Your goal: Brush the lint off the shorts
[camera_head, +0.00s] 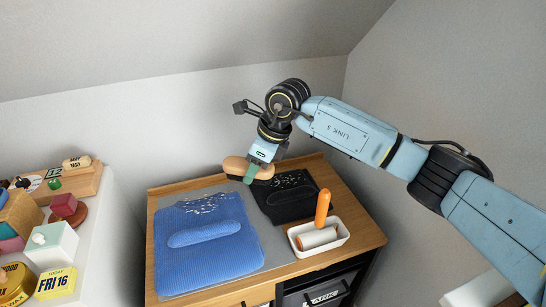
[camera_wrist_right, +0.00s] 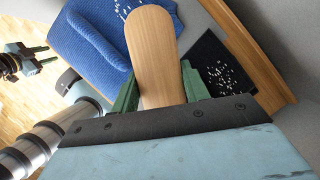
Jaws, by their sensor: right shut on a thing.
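My right gripper (camera_head: 251,173) is shut on a wooden-backed brush (camera_head: 236,166), held above the back of the cabinet top. In the right wrist view the brush's pale wooden back (camera_wrist_right: 153,40) extends from between the green fingers (camera_wrist_right: 158,78). A blue ribbed garment (camera_head: 215,258) lies at left on a grey mat, with white lint near its far edge. A black folded cloth (camera_head: 285,207), also with white lint, lies at right, below the brush. I cannot tell which is the shorts. What seems my left gripper (camera_wrist_right: 40,57) shows small in the wrist view; its opening is unclear.
A white tray (camera_head: 340,240) holds a lint roller with an upright orange handle (camera_head: 322,208) at front right. The wooden cabinet top (camera_head: 357,225) has a raised back edge against the wall.

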